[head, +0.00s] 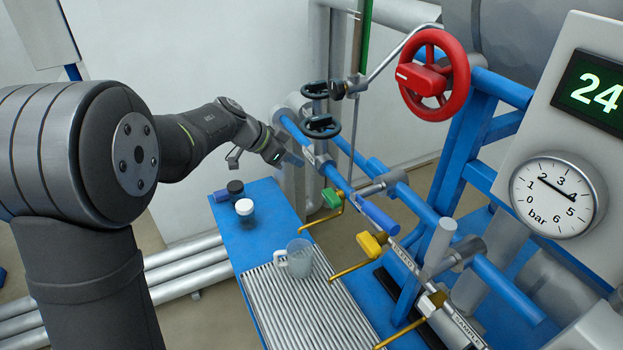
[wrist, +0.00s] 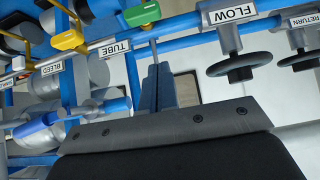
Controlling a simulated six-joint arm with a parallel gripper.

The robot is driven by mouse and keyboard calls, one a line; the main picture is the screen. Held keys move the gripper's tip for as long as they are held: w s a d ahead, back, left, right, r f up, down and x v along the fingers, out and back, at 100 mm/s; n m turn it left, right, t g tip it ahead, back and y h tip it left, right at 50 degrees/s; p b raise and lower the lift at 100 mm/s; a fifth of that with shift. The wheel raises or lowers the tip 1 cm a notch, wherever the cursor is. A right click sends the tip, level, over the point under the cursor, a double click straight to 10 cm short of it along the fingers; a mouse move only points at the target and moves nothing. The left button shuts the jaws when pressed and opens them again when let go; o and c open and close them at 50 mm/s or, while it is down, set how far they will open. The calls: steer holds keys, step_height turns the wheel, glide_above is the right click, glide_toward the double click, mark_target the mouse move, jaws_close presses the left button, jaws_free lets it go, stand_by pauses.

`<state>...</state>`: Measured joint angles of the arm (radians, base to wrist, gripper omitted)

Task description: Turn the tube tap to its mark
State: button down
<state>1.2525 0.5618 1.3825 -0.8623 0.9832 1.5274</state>
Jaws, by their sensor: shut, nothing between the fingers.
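A green tap handle (head: 332,199) sits on the blue pipe in the head view. It also shows in the wrist view (wrist: 140,14), where the TUBE label (wrist: 108,47) is beside it. I see no mark for the tap clearly. My gripper (head: 295,160) is up and left of the green handle, apart from it. In the wrist view my gripper's blue fingers (wrist: 155,78) are together and empty, below the pipe and to the right of the TUBE label.
Black FLOW handwheel (head: 320,126) is close to my gripper. A red wheel (head: 435,75), a gauge (head: 558,196) and a display reading 24 are right. A jug (head: 299,258) stands on the grate.

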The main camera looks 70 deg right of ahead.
glide_above(328, 190)
steer(key=w+a, duration=0.2)
step_height(328, 190, down, 7)
step_height(328, 190, down, 3)
steer(key=shift+w+f, duration=0.1)
steer(key=shift+f, duration=0.4)
steer(key=shift+w+d+f+n+g+y, duration=0.3)
steer(key=shift+n+g+y, duration=0.1)
steer(key=shift+g+y, duration=0.2)
step_height(328, 190, down, 6)
steer(key=n+g+y, duration=0.3)
steer(key=n+g, duration=0.1)
steer(key=g, duration=0.1)
steer(key=shift+w+d+y, duration=0.4)
stand_by(0.5)
steer(key=shift+f, duration=0.15)
stand_by(0.3)
stand_by(0.6)
